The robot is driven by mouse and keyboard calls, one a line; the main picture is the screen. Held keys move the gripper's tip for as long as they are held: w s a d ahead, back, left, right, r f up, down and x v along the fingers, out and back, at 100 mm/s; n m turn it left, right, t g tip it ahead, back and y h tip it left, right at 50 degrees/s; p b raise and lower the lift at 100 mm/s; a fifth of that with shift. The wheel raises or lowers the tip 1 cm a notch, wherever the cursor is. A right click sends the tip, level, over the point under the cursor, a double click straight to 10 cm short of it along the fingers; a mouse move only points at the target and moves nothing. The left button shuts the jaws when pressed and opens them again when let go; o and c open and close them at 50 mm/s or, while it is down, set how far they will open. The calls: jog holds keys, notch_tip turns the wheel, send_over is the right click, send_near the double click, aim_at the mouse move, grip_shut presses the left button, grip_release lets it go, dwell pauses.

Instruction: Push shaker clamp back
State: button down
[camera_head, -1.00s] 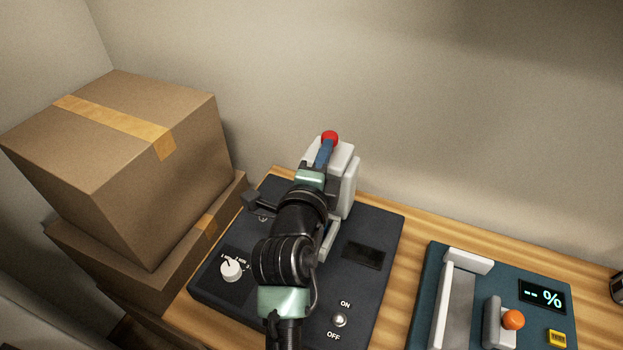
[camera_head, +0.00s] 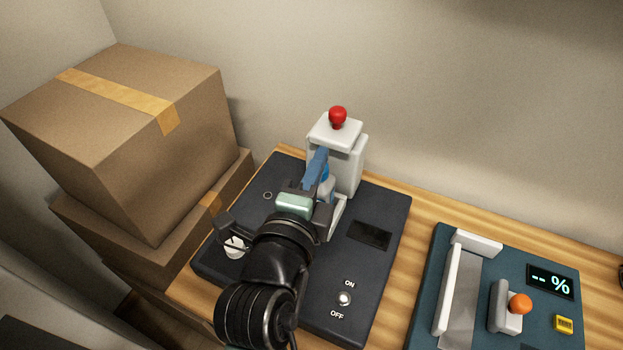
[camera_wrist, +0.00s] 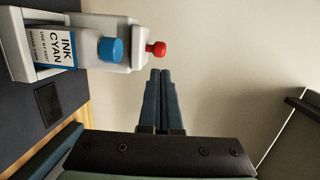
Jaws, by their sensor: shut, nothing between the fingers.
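The shaker clamp (camera_head: 348,150) is a white upright block with a red knob (camera_head: 338,117) on top. It stands at the back of a dark machine base. It also shows in the wrist view (camera_wrist: 137,30), with the red knob (camera_wrist: 157,49). A bottle (camera_wrist: 50,48) labelled "INK CYAN", with a blue cap (camera_wrist: 112,50), sits in the clamp's frame. In the head view my gripper partly hides the bottle. My gripper (camera_head: 321,153) is shut and empty, its blue fingers in front of the clamp, below the knob. In the wrist view the fingertips (camera_wrist: 160,72) appear close to the knob; contact is unclear.
The base (camera_head: 375,285) has an ON/OFF switch (camera_head: 344,299), a dark display (camera_head: 370,234) and a white dial (camera_head: 235,247) partly behind my gripper. Cardboard boxes (camera_head: 120,140) are stacked at left. A teal device (camera_head: 425,300) stands at right. Wall behind.

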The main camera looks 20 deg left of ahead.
jog(key=shift+s+d+r, duration=0.1)
jog(key=shift+s, duration=0.8)
jog(key=shift+s+d+r, duration=0.1)
jog(key=shift+s, duration=0.75)
